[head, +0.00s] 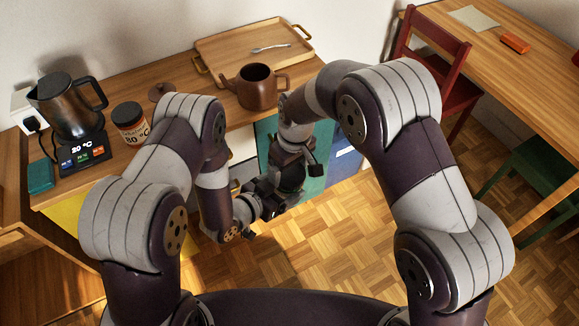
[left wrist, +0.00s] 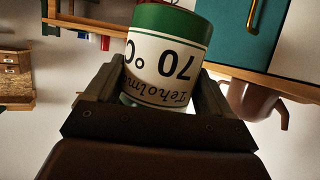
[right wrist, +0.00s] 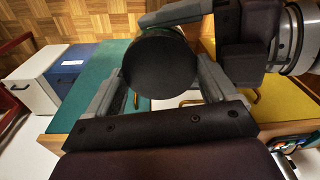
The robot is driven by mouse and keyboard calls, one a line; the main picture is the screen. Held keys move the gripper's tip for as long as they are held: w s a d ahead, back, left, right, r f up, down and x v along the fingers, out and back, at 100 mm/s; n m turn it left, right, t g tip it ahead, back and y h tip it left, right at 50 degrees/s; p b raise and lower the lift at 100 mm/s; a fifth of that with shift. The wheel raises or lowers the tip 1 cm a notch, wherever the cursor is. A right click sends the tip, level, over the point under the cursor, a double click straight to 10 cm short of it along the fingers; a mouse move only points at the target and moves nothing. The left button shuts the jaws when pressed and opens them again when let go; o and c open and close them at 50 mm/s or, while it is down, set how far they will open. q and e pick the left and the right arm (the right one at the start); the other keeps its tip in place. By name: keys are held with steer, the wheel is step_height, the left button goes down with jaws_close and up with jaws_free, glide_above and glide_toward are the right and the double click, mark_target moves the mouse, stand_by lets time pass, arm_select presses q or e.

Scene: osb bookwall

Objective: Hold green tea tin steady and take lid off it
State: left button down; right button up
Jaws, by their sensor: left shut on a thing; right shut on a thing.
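The green tea tin (left wrist: 165,60), with a white label reading 70 °C, is between the fingers of my left gripper (left wrist: 158,88) in the left wrist view. That gripper is shut on its body. Its green end band shows; the end nearer the palm is partly hidden by the gripper. In the right wrist view a dark round lid (right wrist: 160,75) lies between the fingers of my right gripper (right wrist: 165,90), which is shut on it. In the head view both grippers meet in front of the counter, above the floor. I cannot tell whether lid and tin touch.
The wooden counter (head: 185,75) holds a kettle (head: 65,105), a dark 80 °C tin (head: 129,122), a brown teapot (head: 256,87) and a tray (head: 228,46) with a spoon. A red chair (head: 440,65) and desk stand right. The parquet floor (head: 335,240) is clear.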

steer(key=o, duration=1)
steer(key=shift+c, duration=0.2)
steer(key=r, duration=0.4)
steer(key=shift+s+d+r, duration=0.1)
steer(key=shift+d+r, duration=0.1)
steer(key=shift+r, duration=0.15)
steer(key=shift+w+r+m, duration=0.15)
steer(key=shift+r+m, duration=0.35)
steer(key=shift+m, duration=0.05)
steer(key=shift+w+r+m, duration=0.15)
steer(key=shift+r+m, duration=0.35)
steer(key=shift+m, duration=0.05)
steer(key=m, duration=0.2)
steer(key=r+m, duration=0.1)
steer(key=m, duration=0.2)
steer(key=shift+s, duration=0.15)
steer(key=m, duration=0.3)
steer(key=shift+s+d, duration=0.15)
steer(key=shift+s, duration=0.05)
steer(key=shift+f+m, duration=0.2)
steer(key=shift+m, duration=0.3)
steer(key=f, duration=0.7)
steer(key=shift+w+a+f, duration=0.1)
steer(key=shift+a+f, duration=0.15)
steer(key=shift+a, duration=0.05)
